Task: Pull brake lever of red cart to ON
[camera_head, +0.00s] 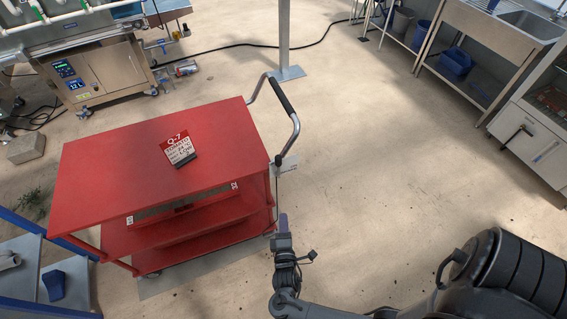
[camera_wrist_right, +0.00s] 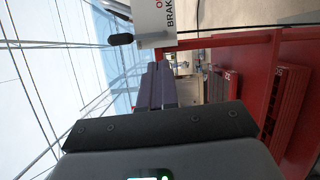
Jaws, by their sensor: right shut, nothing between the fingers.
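The red cart (camera_head: 95,165) stands left of centre in the head view, with a grey push handle (camera_head: 294,125) on its right side. A white brake plate (camera_head: 286,178) sits below the handle. In the right wrist view, the plate (camera_wrist_right: 158,22) shows part of the word BRAKE. The brake lever's black knob (camera_wrist_right: 121,39) sticks out left of it; a small dark knob (camera_head: 278,160) also shows in the head view. My right gripper (camera_head: 283,222) is shut and empty, below the plate and apart from the lever. It also shows in the wrist view (camera_wrist_right: 158,85). My left gripper is out of view.
A metal post (camera_head: 284,40) stands behind the cart. Blue-framed shelving (camera_head: 40,305) is at the lower left. A steel sink bench (camera_head: 500,40) is at the upper right. The floor right of the cart is clear.

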